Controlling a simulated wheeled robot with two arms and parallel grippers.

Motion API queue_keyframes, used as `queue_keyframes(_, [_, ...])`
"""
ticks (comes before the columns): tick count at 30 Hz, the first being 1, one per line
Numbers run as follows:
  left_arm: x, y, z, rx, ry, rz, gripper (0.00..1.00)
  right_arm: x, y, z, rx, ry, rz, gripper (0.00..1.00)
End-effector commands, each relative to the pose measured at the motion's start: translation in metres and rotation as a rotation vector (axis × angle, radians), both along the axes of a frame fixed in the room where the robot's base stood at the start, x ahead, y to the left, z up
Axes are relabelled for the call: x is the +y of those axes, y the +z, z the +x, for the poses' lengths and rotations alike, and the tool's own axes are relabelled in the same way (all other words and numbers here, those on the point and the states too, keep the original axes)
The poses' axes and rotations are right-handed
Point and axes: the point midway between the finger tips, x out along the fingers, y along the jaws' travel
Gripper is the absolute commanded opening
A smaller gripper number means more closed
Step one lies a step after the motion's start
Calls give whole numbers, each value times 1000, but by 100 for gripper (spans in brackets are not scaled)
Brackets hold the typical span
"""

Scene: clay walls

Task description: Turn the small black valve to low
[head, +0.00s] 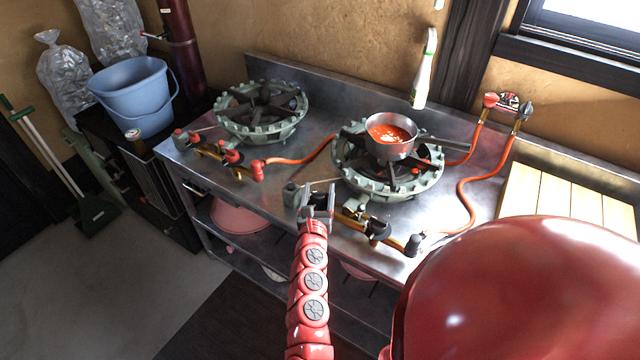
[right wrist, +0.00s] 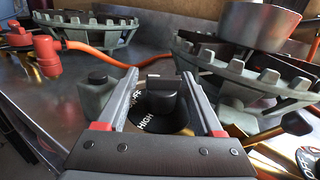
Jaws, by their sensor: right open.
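A small black valve (right wrist: 162,98) shows in the right wrist view, a knob on a round black dial lettered "OFF" and "HIGH". My right gripper (right wrist: 160,78) is open, with one finger on each side of the knob; I cannot tell whether either finger touches it. In the head view my right gripper (head: 318,198) is at the front of the right burner (head: 390,185). I cannot tell which mark the knob points to. My left gripper is not in view.
A pot of red sauce (head: 391,150) sits on the right burner. More black valves (head: 378,230) are on the brass pipe right of my gripper. Orange hoses (head: 466,205) cross the steel counter. A grey-green block (right wrist: 97,92) stands just left of my fingers. A left burner (head: 262,112) is farther back.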

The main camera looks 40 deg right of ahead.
Motion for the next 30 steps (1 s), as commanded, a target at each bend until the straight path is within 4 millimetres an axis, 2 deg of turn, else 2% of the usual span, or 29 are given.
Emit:
queue_keyframes(4, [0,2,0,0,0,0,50,-10,1,9,0,-2,-2,68])
queue_keyframes(14, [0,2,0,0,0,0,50,-12,-1,12,1,-2,0,68])
queue_keyframes(25, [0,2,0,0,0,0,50,-11,0,12,1,-1,-1,4])
queue_keyframes(26, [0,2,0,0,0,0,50,-11,0,12,1,-1,-1,0])
queue_keyframes(30, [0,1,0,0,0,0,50,-11,-1,12,1,-2,-1,0])
